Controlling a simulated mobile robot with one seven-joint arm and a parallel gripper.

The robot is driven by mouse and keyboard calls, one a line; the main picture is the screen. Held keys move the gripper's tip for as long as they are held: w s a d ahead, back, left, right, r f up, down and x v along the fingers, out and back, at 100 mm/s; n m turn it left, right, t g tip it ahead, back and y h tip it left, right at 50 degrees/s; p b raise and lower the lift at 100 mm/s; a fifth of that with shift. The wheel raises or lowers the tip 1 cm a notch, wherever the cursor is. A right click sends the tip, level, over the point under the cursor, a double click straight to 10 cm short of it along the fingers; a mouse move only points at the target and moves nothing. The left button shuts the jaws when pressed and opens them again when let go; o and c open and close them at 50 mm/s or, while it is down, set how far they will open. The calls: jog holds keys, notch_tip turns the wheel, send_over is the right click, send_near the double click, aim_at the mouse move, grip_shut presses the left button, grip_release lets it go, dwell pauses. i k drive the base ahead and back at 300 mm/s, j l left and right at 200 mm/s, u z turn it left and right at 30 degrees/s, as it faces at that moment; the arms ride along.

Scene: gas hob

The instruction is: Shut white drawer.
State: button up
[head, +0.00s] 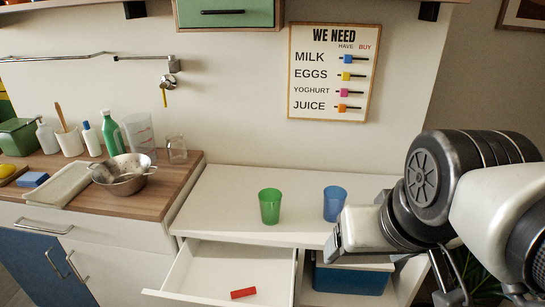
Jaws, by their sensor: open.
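The white drawer (178,268) stands pulled out below the white countertop, left of my arm. A red block (243,293) lies on its floor. The drawer's near part runs to the bottom edge of the picture, where its front is only partly seen. My gripper (335,243) is at the right, by the front edge of the countertop and apart from the drawer. It is open, with nothing seen in it. It shows from the side, so its fingertips are hard to make out.
A green cup (270,206) and a blue cup (334,203) stand on the white countertop (225,205); the blue one is close to my gripper. A blue box (350,281) sits in the open space below. A wooden counter (185,183) with a metal colander (128,185) is at left.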

aim_at(203, 272)
jog(key=k+l+u, duration=0.15)
jog(key=u, duration=1.15)
jog(key=k+l+z, duration=0.1)
jog(key=l+z, duration=0.15)
